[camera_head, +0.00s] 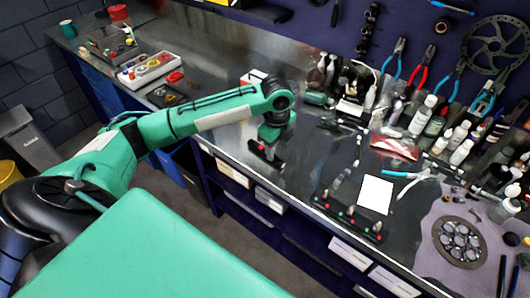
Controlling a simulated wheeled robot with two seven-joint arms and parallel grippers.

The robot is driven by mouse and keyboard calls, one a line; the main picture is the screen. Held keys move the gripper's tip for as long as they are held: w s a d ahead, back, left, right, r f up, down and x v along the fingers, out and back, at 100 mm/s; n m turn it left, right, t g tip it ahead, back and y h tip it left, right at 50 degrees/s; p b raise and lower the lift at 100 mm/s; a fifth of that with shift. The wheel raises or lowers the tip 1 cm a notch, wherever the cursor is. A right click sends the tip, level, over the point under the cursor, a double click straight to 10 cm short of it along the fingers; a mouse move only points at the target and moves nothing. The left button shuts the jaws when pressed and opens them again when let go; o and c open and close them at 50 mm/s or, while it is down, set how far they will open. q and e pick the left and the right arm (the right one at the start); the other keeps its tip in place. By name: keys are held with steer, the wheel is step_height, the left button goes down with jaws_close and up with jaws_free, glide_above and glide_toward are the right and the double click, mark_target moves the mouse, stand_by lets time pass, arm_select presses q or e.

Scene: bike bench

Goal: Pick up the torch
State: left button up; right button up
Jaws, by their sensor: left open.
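My left arm reaches in from the left over the metal workbench (228,62). Its gripper (266,157) points down close to the bench's front edge and is open. I see nothing clearly between its fingers. I cannot make out for certain which object is the torch. Small dark items lie on the bench to the right of the gripper, too small to name. My right gripper is not in view.
Bottles (423,115) and tools crowd the bench's back right. A parts tray (147,69) stands at the left. Bare metal lies behind my forearm.

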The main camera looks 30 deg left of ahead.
arm_select(q)
steer(key=w+a+r, duration=0.2)
steer(key=a+r, duration=0.3)
steer(key=a, duration=0.1)
steer(key=f, duration=0.2)
steer(key=f+p, duration=0.1)
steer(key=f, duration=0.2)
steer(key=f+p, duration=0.1)
steer(key=f, duration=0.2)
steer(key=shift+w+a, duration=0.2)
steer(key=shift+w, duration=0.1)
steer(key=shift+w+f+p, duration=0.1)
steer(key=shift+f+p, duration=0.35)
steer(key=shift+p, duration=0.1)
steer(key=f, duration=0.1)
steer(key=f+p, duration=0.1)
steer(key=f, duration=0.1)
steer(key=shift+w+f+p, duration=0.25)
steer(key=shift+p, duration=0.1)
steer(key=shift+f, duration=0.5)
jaws_close()
steer(key=shift+r, duration=0.2)
